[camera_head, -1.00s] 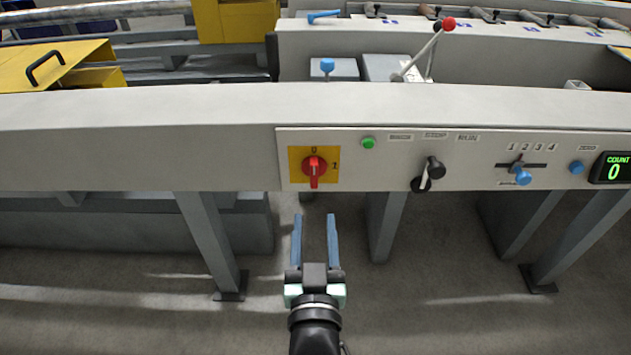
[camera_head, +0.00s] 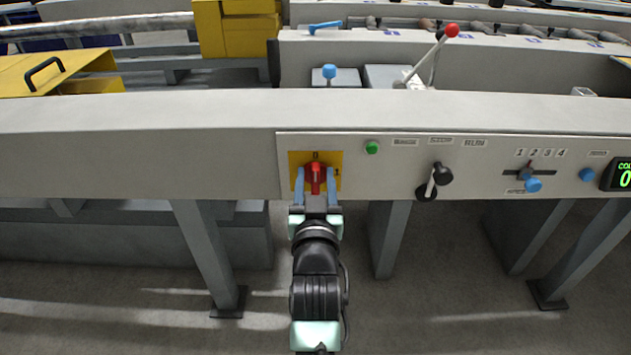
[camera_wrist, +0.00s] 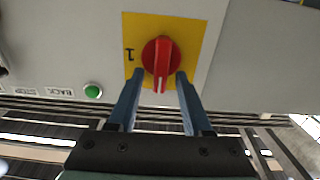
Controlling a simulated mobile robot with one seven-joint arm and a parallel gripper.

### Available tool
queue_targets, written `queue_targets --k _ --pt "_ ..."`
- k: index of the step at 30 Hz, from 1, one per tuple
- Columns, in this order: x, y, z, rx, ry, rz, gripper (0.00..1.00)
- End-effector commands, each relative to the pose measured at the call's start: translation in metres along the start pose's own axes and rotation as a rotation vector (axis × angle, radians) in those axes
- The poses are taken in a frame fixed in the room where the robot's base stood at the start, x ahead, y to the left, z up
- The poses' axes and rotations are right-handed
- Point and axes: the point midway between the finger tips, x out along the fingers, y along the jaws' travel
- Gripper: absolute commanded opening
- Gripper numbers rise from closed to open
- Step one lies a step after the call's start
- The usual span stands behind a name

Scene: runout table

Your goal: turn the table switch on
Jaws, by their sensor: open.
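The table switch is a red rotary knob (camera_head: 316,177) on a yellow plate (camera_head: 293,160) marked 0 and 1, on the front panel. Its handle stands upright, in line with the 0 at the top. The 1 is on the right of the plate in the head view. In the wrist view the knob (camera_wrist: 161,57) is large and upside down on its yellow plate (camera_wrist: 198,27). My gripper (camera_head: 316,182) is at the plate, open, one blue finger on each side of the knob's handle. I cannot tell whether the fingers touch it.
A green button (camera_head: 371,147) is just right of the switch. A black lever (camera_head: 435,182), a blue selector knob (camera_head: 533,185), a blue button (camera_head: 587,174) and a counter display (camera_head: 622,175) sit further right. Table legs (camera_head: 211,255) stand below. The floor between them is clear.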

Motion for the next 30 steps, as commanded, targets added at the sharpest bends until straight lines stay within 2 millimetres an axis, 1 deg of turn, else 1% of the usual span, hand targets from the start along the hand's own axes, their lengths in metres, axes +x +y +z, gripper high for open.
queue_targets --k 8,9,11,12,16,17,30 --pt "0.0012 0.0000 -0.0003 0.000 0.000 0.000 0.50" --pt "0.0011 0.0000 -0.0002 0.000 0.000 0.000 0.43" --pt "0.0011 0.0000 -0.0002 0.000 0.000 0.000 0.32" --pt "0.0010 0.0000 -0.0003 0.000 0.000 0.000 0.25" --pt "0.0009 0.0000 -0.0002 0.000 0.000 0.000 0.01" --pt "0.0009 0.0000 -0.0002 0.000 0.000 0.000 0.00" --pt "0.0008 0.0003 -0.0007 0.027 0.000 0.000 0.00"
